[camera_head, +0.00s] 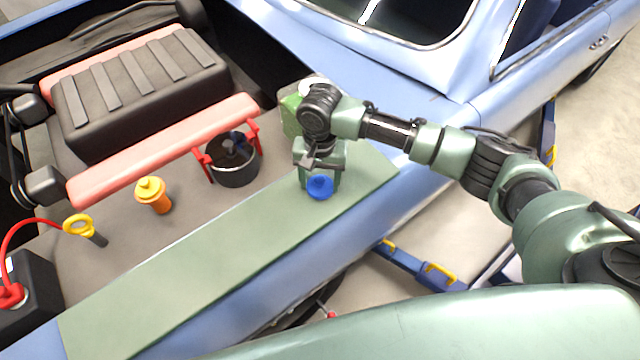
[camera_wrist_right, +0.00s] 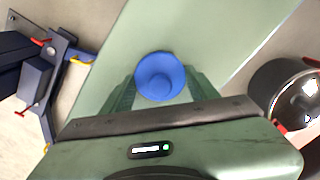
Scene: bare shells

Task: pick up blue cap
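The blue cap (camera_head: 320,187) is small and round, near the right end of the green mat (camera_head: 230,257) on the car's edge. My right gripper (camera_head: 322,178) points down right over the cap. In the wrist view its two fingers (camera_wrist_right: 160,85) are apart, one on each side of the cap. I cannot tell whether they touch it. My left gripper is not in view.
A green block (camera_head: 292,115) stands just behind my right gripper. The mat's left part is clear.

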